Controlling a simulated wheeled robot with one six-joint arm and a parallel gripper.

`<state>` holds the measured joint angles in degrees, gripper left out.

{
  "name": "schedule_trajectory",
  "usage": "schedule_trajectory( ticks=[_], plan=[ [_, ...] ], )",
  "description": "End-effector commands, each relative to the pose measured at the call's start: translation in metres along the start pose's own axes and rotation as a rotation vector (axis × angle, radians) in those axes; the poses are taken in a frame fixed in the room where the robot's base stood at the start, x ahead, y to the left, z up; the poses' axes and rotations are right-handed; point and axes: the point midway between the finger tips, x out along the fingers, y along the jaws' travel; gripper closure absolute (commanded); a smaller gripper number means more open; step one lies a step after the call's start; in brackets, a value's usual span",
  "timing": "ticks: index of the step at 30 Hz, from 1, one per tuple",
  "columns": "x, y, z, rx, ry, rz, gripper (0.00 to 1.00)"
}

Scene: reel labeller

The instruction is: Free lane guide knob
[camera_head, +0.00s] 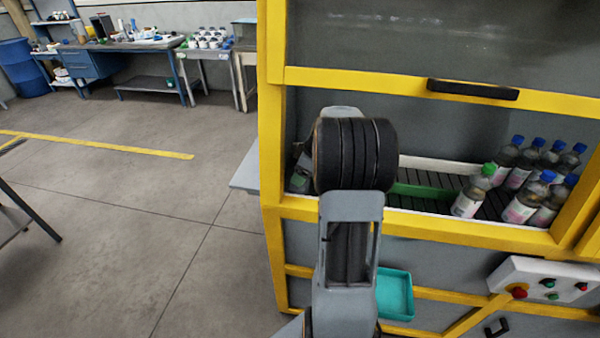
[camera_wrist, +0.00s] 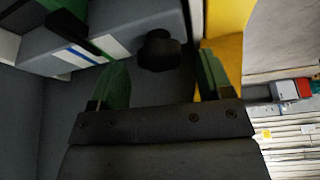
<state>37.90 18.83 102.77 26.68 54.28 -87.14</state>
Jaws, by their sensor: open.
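A black round knob (camera_wrist: 159,51) shows in the wrist view, on the grey side of a part with white, blue and green stripes (camera_wrist: 90,45). My gripper (camera_wrist: 164,72) is open, with its two green-padded fingers apart. Nothing is held. In the head view my arm reaches into the machine opening and hides the gripper and the knob. A green lane guide (camera_head: 432,193) runs along the conveyor (camera_head: 400,203).
Yellow frame beams (camera_head: 400,222) border the opening, and a raised hatch with a black handle (camera_head: 472,90) is above. Several bottles (camera_head: 520,185) stand at the right of the conveyor. A teal tray (camera_head: 394,294) and a button panel (camera_head: 545,283) are below.

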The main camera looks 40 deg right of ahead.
Motion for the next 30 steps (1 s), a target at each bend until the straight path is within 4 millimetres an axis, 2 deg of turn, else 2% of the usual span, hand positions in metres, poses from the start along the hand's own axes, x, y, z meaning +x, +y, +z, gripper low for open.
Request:
schedule_trajectory(
  ticks=[6,14,30],
  plan=[
    [0.0119,-0.0006,-0.0003,0.0,-0.001,-0.001,0.28],
    [0.0128,-0.0006,-0.0002,0.0,-0.001,0.001,0.28],
    [0.0124,-0.0005,0.0,0.001,-0.001,0.0,0.77]
  ],
)
